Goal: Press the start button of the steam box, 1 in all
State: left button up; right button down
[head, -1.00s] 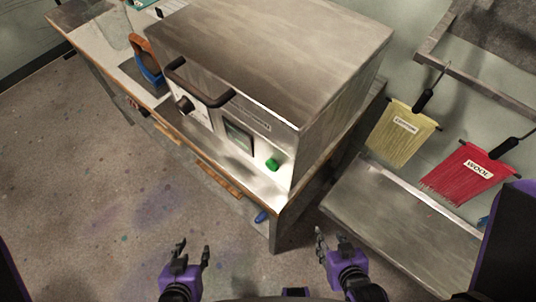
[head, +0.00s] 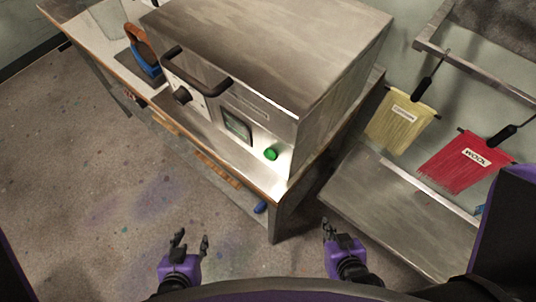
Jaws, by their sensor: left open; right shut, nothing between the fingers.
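The steam box (head: 262,58) is a large metal box on a workbench in the middle of the head view. Its front panel has a dark handle (head: 197,75), a dark knob (head: 182,96), a small display (head: 238,127) and a green round start button (head: 270,154) at the lower right. My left gripper (head: 190,240) is open and empty over the floor, in front of the bench. My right gripper (head: 328,229) is shut and empty, below and to the right of the button, near the bench corner. Both are apart from the box.
The workbench (head: 272,199) has a front edge and leg near my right gripper. An iron with a blue body (head: 145,58) stands left of the box. At right are a metal surface (head: 390,205), a yellow hank (head: 399,121) and a red hank (head: 462,162). Floor before the bench is clear.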

aim_at(269, 153)
jog(key=k+j+z, duration=0.2)
jog(key=j, duration=0.25)
jog(key=j+z, duration=0.2)
jog(key=j, duration=0.25)
jog(key=k+j+z, duration=0.35)
jog(key=j, duration=0.4)
jog(key=k+j+z, duration=0.2)
jog(key=k+j, duration=0.1)
jog(key=j, duration=0.05)
